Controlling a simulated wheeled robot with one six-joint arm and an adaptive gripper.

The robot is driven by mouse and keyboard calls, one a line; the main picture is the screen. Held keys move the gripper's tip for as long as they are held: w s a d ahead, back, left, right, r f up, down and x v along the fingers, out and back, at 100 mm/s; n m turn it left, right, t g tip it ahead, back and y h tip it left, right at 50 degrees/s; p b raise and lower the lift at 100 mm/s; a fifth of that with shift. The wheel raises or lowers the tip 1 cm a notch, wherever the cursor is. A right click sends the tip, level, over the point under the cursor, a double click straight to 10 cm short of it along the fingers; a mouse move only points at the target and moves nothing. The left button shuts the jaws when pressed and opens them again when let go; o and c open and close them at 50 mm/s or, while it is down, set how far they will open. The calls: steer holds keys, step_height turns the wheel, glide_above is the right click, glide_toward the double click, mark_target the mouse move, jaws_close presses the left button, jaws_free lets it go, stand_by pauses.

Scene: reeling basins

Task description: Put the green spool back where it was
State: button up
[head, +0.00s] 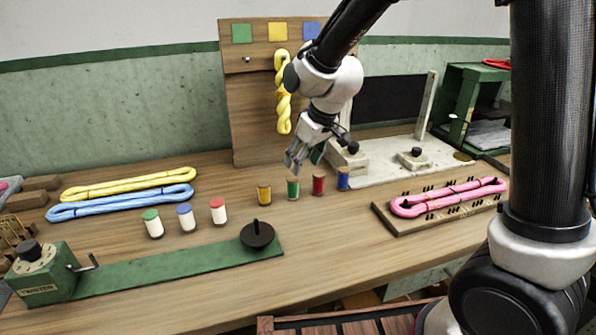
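A green spool (293,189) stands upright on the wooden table, in a row between a yellow spool (264,195) and a red spool (318,184). A blue spool (343,179) stands at the row's right end. My gripper (305,158) points down above this row, close over the green spool and apart from it. A small dark green patch shows by its fingers. I cannot tell if it is a held thing or how far the fingers are apart.
A green twister board (180,266) with a black disc (257,235) lies in front. Yellow (130,184) and blue skeins (120,202) lie at left. A pink skein (450,196) rests on a pegged board at right. A tall wooden board (250,110) stands behind.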

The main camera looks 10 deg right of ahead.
steer(key=s+d+r+m+h, duration=0.1)
steer(key=s+d+r+m, duration=0.1)
steer(key=s+d+r, duration=0.45)
steer(key=s+d+r+m, duration=0.15)
steer(key=d+r, duration=0.25)
steer(key=d, duration=0.5)
steer(key=s+d+r+m+h, duration=0.1)
steer(key=s+d+m, duration=0.1)
steer(key=s+d, duration=0.4)
steer(key=s+d+r+m, duration=0.1)
steer(key=s+d+m, duration=0.1)
steer(key=s+d, duration=0.4)
steer(key=s, duration=0.5)
steer(key=shift+s+r+t+h, duration=0.2)
steer(key=shift+r+t+h, duration=0.1)
steer(key=shift+h, duration=0.1)
